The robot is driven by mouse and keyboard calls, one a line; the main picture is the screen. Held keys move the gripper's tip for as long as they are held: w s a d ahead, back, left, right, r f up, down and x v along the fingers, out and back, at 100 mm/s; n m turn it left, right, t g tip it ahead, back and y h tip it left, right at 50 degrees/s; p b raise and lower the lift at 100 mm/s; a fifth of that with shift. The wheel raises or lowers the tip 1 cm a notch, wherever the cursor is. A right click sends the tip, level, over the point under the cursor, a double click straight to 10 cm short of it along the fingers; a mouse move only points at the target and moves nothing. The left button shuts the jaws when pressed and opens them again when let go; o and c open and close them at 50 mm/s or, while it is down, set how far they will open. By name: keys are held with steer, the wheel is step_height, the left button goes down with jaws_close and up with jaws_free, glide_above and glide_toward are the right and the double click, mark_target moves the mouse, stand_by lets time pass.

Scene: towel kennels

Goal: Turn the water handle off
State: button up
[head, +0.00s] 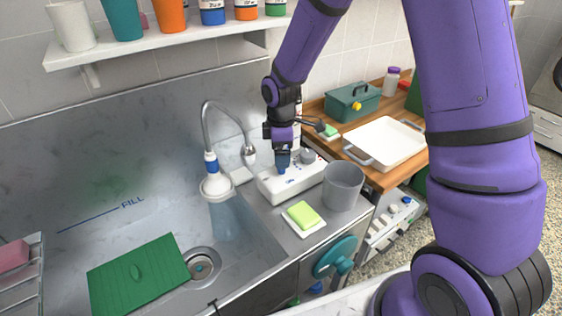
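A grey gooseneck tap (206,118) with a blue-collared white nozzle (217,185) hangs over the steel sink. A pale blue stream of water (227,217) shows below the nozzle. A white control box (268,190) with a round grey knob (308,156) sits on the counter right of the tap. My gripper (283,168) points down at the box top, left of the knob. A blue part shows at its tip; I cannot tell whether it is a handle or my fingertips. Contact and finger opening are hidden.
A grey cup (343,186) and a yellow-green sponge on a white dish (304,226) stand right of and in front of the box. A green board (137,276) lies in the sink. A white tray (384,143) and green toolbox (352,102) are on the wooden counter. A shelf (165,40) hangs above.

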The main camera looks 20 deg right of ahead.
steer(key=shift+f, duration=2.1)
steer(key=c, duration=0.9)
